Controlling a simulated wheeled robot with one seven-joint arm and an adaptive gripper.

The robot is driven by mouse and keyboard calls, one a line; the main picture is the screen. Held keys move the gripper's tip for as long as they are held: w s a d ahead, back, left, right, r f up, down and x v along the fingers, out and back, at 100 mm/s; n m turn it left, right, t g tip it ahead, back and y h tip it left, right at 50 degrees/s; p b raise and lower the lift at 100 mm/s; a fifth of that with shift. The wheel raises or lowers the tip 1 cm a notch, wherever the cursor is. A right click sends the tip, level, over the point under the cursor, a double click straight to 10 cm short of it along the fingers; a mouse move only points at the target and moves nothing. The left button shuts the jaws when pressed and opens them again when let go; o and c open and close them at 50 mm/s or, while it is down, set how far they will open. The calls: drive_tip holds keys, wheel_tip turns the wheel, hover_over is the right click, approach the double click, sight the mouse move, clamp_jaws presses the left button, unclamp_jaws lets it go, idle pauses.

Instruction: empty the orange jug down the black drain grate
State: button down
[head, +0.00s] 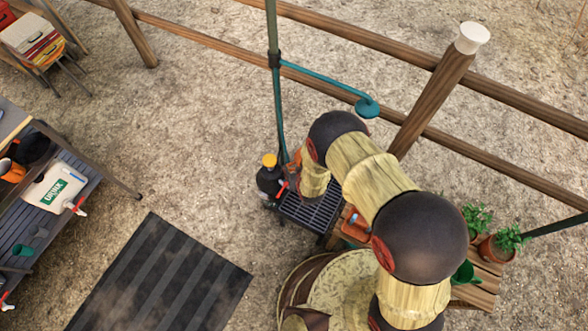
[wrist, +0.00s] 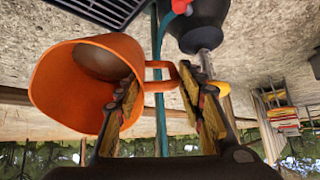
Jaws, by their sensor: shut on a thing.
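The orange jug (wrist: 68,90) fills the left of the wrist view, its wide mouth towards the camera. A greyish-tan patch shows inside; I cannot tell whether it is liquid or the jug's bottom. My gripper (wrist: 158,82) is shut on the jug's handle, which passes between the fingers. The black drain grate (head: 308,211) lies below and beside my wrist in the head view; part of it shows at the top of the wrist view (wrist: 108,8). My arm hides most of the jug in the head view, so its exact place over the grate is unclear.
A black bottle with a yellow cap (head: 269,179) stands at the grate's left edge, close to my gripper. A green shower pole (head: 276,90) rises behind. A wooden bench with potted plants (head: 497,246) is at right. A dark striped mat (head: 165,275) lies front left.

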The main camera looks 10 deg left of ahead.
drive_tip(key=shift+s+d+f+t+y+b, duration=0.35)
drive_tip(key=shift+s+t+y+b, duration=0.4)
drive_tip(key=shift+t+b, duration=0.6)
drive_tip(key=shift+s+d+f+t+y+b, duration=0.3)
drive_tip(key=shift+s+t+y+b, duration=0.4)
drive_tip(key=shift+t, duration=1.1)
drive_tip(key=shift+s+d+f+t+y+b, duration=0.35)
drive_tip(key=shift+s+t+y+b, duration=0.4)
drive_tip(key=shift+t+b, duration=0.65)
drive_tip(key=shift+w+r+t, duration=0.1)
drive_tip(key=shift+w+t, duration=0.05)
drive_tip(key=shift+t, duration=0.1)
